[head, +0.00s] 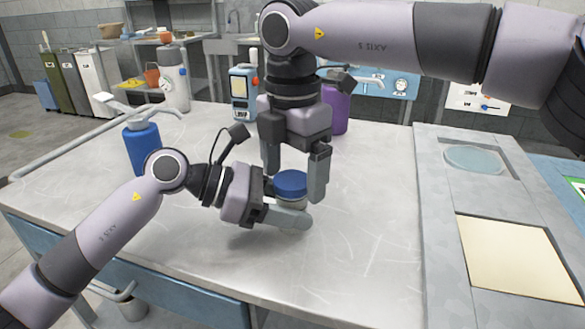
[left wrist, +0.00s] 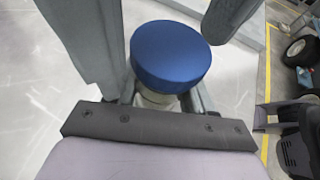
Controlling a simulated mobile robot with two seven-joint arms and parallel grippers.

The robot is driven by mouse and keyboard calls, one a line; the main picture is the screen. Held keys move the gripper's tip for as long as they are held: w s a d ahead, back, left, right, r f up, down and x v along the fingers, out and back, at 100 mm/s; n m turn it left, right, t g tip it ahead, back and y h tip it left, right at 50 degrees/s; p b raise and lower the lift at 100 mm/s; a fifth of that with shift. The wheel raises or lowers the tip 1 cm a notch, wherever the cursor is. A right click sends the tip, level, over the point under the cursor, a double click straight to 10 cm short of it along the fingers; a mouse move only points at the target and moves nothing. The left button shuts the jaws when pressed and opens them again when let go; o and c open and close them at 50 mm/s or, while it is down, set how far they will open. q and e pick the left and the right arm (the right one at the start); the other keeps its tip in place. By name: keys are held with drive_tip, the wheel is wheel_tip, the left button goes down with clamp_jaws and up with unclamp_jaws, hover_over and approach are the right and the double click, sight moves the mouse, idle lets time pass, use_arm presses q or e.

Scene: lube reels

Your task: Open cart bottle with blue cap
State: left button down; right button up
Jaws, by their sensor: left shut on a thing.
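The bottle with the blue cap (head: 290,184) stands on the cart top, its pale body (head: 290,203) mostly hidden by my gripper. My left gripper (head: 287,208) is shut on the bottle body just below the cap. The left wrist view shows the blue cap (left wrist: 170,56) on top of the pale neck (left wrist: 157,97). My right gripper (head: 294,184) points down from above, its fingers spread on either side of the cap. It looks open; whether a finger touches the cap is hard to tell.
A grey panel (head: 438,200) with a round recess and a cream square borders the right. The front cart top (head: 345,275) is clear.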

drive_tip(key=shift+r, duration=0.1)
wheel_tip(320, 180, up, 4)
drive_tip(key=shift+r, duration=0.15)
wheel_tip(320, 180, up, 3)
drive_tip(key=m, duration=0.3)
drive_tip(key=shift+r, duration=0.1)
drive_tip(key=shift+f, duration=3.9)
drive_tip(key=c, duration=1.1)
drive_tip(key=shift+n, duration=1.5)
